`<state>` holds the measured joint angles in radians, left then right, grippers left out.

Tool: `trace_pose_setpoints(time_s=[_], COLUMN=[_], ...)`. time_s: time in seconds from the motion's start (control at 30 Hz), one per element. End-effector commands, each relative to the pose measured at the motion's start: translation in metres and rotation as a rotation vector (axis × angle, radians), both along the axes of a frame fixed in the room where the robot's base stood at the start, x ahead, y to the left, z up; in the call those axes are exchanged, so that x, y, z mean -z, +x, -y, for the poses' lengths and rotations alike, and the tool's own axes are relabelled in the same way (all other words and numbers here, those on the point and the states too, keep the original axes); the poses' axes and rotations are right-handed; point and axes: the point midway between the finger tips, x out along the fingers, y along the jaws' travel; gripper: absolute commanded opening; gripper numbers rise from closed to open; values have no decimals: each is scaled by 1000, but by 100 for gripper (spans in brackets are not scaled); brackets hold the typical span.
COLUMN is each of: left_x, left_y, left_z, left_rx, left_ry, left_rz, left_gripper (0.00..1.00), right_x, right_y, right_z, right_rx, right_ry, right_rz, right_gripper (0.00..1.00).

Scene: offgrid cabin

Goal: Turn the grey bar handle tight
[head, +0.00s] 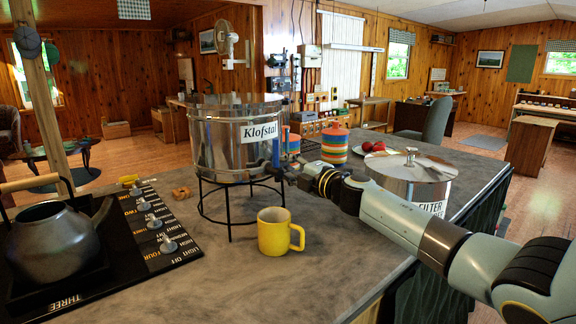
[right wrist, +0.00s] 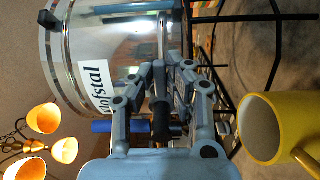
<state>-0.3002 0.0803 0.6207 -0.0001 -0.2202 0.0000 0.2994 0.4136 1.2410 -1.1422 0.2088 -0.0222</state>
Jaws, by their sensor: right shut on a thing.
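The large shiny steel vessel labelled Klofstal (head: 215,145) stands on a black wire stand on the counter; it also shows, turned sideways, in the right wrist view (right wrist: 85,45). My right gripper (head: 284,172) reaches in from the right to the vessel's lower right side. In the right wrist view its fingers (right wrist: 178,80) are closed around a small part at the vessel. I take this to be the grey bar handle, mostly hidden by the fingers. A blue grip (right wrist: 103,126) and a black fitting (right wrist: 161,122) show beside the fingers. My left gripper is not in view.
A yellow mug (head: 273,232) stands close in front of the stand (head: 230,212). A steel filter canister (head: 408,178) is behind my right forearm, a striped jar (head: 335,146) beyond. A kettle (head: 48,240) sits on the stove at left.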

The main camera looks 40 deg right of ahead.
Motion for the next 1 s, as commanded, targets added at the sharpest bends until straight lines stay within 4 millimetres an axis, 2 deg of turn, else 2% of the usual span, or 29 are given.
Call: trace_pose_setpoints(time_s=[0.27, 0.3, 0.37, 0.67, 0.77, 1.0], left_x=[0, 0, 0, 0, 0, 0], left_y=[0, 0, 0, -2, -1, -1], left_z=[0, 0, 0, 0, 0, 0], left_rx=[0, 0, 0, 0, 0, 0], left_ry=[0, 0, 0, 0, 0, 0], left_rz=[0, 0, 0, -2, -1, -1], left_gripper=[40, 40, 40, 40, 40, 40], right_x=[2, 2, 2, 1, 3, 3], right_y=[-1, -1, -1, -3, -16, -58], right_z=[0, 0, 0, 0, 1, 4], right_rx=[0, 0, 0, 0, 0, -1], right_ry=[6, 6, 6, 2, 1, 2], right_rz=[-3, -3, -3, -2, -4, -5], right_gripper=[0, 16, 23, 23, 23, 23])
